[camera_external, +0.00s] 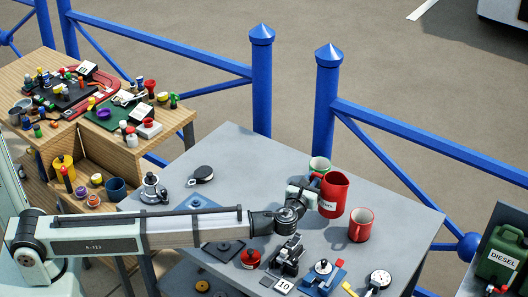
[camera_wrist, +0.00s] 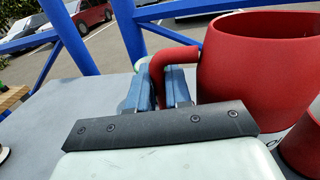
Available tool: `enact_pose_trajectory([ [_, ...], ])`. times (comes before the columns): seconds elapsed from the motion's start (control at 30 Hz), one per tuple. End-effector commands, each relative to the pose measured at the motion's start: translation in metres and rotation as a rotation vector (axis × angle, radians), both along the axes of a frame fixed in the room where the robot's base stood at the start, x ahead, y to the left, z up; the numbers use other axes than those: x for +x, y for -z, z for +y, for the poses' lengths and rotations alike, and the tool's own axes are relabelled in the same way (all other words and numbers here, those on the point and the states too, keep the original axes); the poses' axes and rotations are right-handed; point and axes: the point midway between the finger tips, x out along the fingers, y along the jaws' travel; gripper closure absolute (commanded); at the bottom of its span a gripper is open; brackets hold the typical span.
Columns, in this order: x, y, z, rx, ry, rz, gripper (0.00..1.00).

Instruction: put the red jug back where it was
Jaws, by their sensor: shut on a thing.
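The red jug (camera_external: 334,196) has a white label and stands upright at the right part of the grey table (camera_external: 245,150). In the wrist view the red jug (camera_wrist: 255,70) fills the right side, with its handle on its left. My gripper (camera_external: 313,183) is beside the jug's left side. In the wrist view my gripper (camera_wrist: 165,88) has its blue fingers shut on the jug's handle. I cannot tell whether the jug's base touches the table.
A smaller red mug (camera_external: 361,226) stands just right of the jug. A green-and-white mug (camera_external: 319,165) is behind it, partly hidden. The table's back middle is clear. Blue railings (camera_external: 325,95) stand behind.

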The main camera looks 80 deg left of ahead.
Motion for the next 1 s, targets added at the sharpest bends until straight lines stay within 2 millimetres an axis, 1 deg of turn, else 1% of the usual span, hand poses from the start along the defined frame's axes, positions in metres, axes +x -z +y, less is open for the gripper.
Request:
enact_pose_trajectory([
  [0.03, 0.000, -0.010, 0.000, 0.000, 0.000, -0.002, 1.00],
  [0.2, 0.000, -0.046, 0.000, 0.000, 0.000, -0.004, 1.00],
  [0.3, 0.000, -0.063, 0.000, 0.000, 0.000, -0.002, 1.00],
  [0.47, 0.000, -0.084, 0.000, -0.001, 0.000, -0.002, 1.00],
  [0.73, 0.000, -0.107, 0.000, -0.001, 0.000, -0.001, 1.00],
  [1.0, -0.015, -0.106, 0.031, -0.003, -0.005, 0.003, 1.00],
])
